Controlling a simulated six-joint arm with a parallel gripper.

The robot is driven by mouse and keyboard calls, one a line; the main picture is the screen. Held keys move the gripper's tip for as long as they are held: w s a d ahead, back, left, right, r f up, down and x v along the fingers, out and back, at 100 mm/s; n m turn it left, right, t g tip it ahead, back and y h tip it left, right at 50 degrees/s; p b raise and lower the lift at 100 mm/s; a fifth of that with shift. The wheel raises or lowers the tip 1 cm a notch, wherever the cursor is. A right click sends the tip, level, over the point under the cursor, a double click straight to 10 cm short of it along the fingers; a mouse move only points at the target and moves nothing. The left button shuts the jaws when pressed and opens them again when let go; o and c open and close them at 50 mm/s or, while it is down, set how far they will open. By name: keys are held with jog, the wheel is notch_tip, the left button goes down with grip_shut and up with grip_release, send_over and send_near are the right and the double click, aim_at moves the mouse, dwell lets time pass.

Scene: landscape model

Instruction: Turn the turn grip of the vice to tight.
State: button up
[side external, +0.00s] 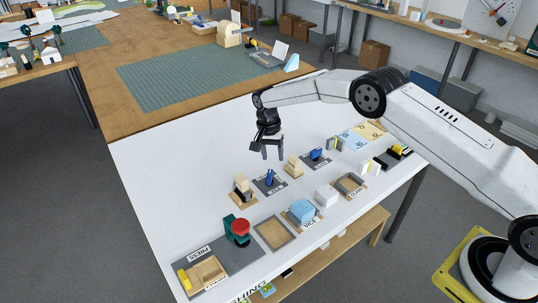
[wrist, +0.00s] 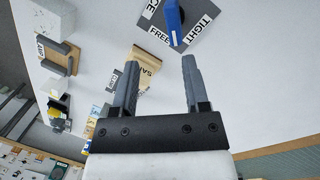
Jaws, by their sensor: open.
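A blue turn grip (wrist: 174,22) stands on a grey plate at the top of the wrist view, partly cut off by the frame edge. Its near end lies between the labels FREE (wrist: 160,36) and TIGHT (wrist: 198,31); a label ending in "CE" shows beside it. In the side view the blue grip (side external: 316,154) on a dark plate to the right of my gripper seems to be the same one. My gripper (side external: 271,152) hangs above the white table, its fingers pointing down, open and empty. In the wrist view the fingers (wrist: 160,57) are apart, with the grip beyond their tips.
Another blue part (side external: 269,178) stands on a dark plate nearby. The table's left side is clear.

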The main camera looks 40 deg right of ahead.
aim_at(270, 173)
jog(key=shift+s+a+f+t+h, duration=0.1)
jog(key=shift+s+f+t+h, duration=0.05)
jog(key=shift+t+h, duration=0.25)
jog(key=shift+s+a+f+t+h, duration=0.15)
jog(key=shift+t+h, duration=0.15)
jog(key=shift+h, duration=0.2)
jog(key=shift+s+a+t+h, duration=0.1)
jog(key=shift+t+h, duration=0.2)
jog(key=shift+t, duration=0.1)
jog(key=shift+s+a+r+n+t+h, duration=0.1)
jog(key=shift+s+a+n+t+h, duration=0.25)
jog(key=shift+a+t, duration=0.25)
jog(key=shift+s+a+n+t, duration=0.35)
jog(key=shift+s+a+t, duration=0.1)
jog(key=shift+a+t, duration=0.4)
jog(key=shift+d, duration=0.1)
jog(key=shift+x, duration=3.9)
